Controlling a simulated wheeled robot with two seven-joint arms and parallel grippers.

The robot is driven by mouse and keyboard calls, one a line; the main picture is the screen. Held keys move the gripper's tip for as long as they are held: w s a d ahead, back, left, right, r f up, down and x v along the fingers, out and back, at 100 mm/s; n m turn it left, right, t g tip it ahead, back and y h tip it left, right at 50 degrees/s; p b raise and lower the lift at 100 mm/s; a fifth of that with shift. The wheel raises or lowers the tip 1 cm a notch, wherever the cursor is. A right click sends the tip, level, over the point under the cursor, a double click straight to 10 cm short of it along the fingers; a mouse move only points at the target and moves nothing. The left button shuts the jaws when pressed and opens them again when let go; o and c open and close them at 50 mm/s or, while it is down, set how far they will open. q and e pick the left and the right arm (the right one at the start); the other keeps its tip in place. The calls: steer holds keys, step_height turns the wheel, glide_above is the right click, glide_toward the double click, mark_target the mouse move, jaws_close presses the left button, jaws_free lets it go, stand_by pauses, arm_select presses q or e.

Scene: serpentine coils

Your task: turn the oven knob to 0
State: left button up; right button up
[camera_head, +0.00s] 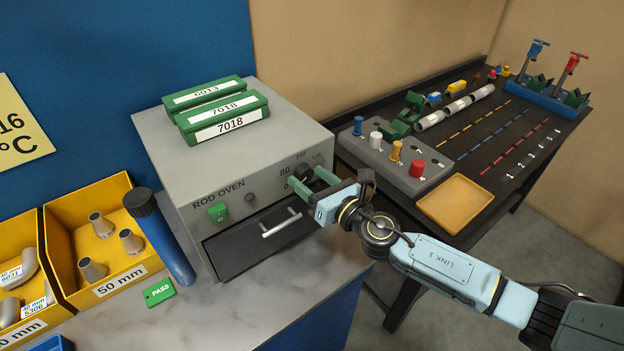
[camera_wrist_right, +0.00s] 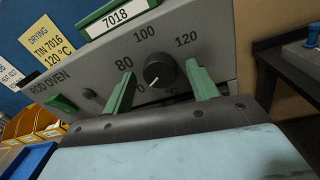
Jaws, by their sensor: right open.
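The rod oven (camera_head: 165,140) is a grey box on the marble counter. Its round black knob (camera_wrist_right: 159,69) is on the front panel, with 80, 100 and 120 printed around it and a 0 at lower left. The white pointer line points down and slightly left, toward the 0 side. My right gripper (camera_head: 307,183) is open in front of the panel. In the right wrist view its two green fingers stand left and right of the knob, with visible gaps. In the head view the knob (camera_head: 303,173) is partly hidden by the fingers. My left gripper is out of view.
A dark drawer with a silver handle (camera_head: 281,224) is just below the gripper. A green switch (camera_head: 217,212) is left on the panel. A blue cylinder (camera_head: 165,245) and yellow bins stand left. A dark table (camera_head: 480,120) stands right.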

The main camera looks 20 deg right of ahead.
steer(key=shift+s, duration=0.1)
steer(key=b+v, duration=0.3)
steer(key=v, duration=1)
steer(key=shift+d, duration=0.1)
